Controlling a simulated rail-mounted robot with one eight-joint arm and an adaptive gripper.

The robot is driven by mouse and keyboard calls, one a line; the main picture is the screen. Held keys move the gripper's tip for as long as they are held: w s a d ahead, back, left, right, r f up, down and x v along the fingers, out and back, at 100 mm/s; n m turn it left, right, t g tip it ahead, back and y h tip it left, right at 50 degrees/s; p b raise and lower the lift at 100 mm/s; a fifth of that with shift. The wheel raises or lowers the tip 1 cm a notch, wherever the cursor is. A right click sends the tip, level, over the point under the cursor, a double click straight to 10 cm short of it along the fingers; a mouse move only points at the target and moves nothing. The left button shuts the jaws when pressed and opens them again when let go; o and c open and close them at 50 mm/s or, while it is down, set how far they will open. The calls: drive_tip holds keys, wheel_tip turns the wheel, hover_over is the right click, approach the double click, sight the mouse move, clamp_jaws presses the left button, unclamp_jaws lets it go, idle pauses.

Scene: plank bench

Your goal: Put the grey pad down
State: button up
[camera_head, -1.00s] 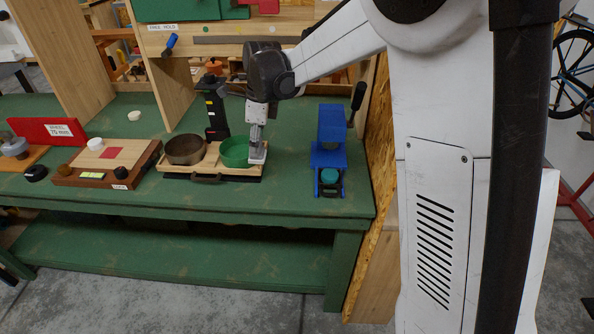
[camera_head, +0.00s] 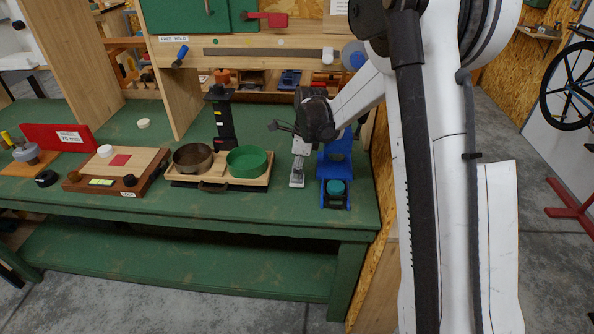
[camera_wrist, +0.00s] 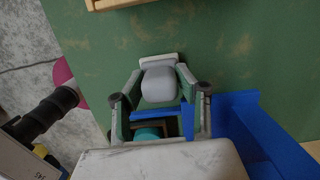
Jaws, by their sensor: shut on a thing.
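My gripper (camera_head: 297,177) is shut on the grey pad (camera_wrist: 160,84), which sits between the two fingertips (camera_wrist: 158,92) in the wrist view. The pad has a rounded grey body and a paler flat edge (camera_wrist: 158,60). In the head view the pad (camera_head: 296,184) is small and light at the fingers' lower end. It is over the green bench top (camera_head: 285,215), between the wooden tray (camera_head: 262,182) and the blue stand (camera_head: 333,165). I cannot tell whether the pad touches the bench.
The tray to the left holds a green ring-shaped dish (camera_head: 247,162) and a brown one (camera_head: 192,157). The blue stand, with a teal round part (camera_head: 335,187), is close on the right. A black upright device (camera_head: 221,120) stands behind the tray. The bench's front strip is clear.

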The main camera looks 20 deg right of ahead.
drive_tip(key=shift+f, duration=0.35)
drive_tip(key=shift+f, duration=0.15)
drive_tip(key=o, duration=1.2)
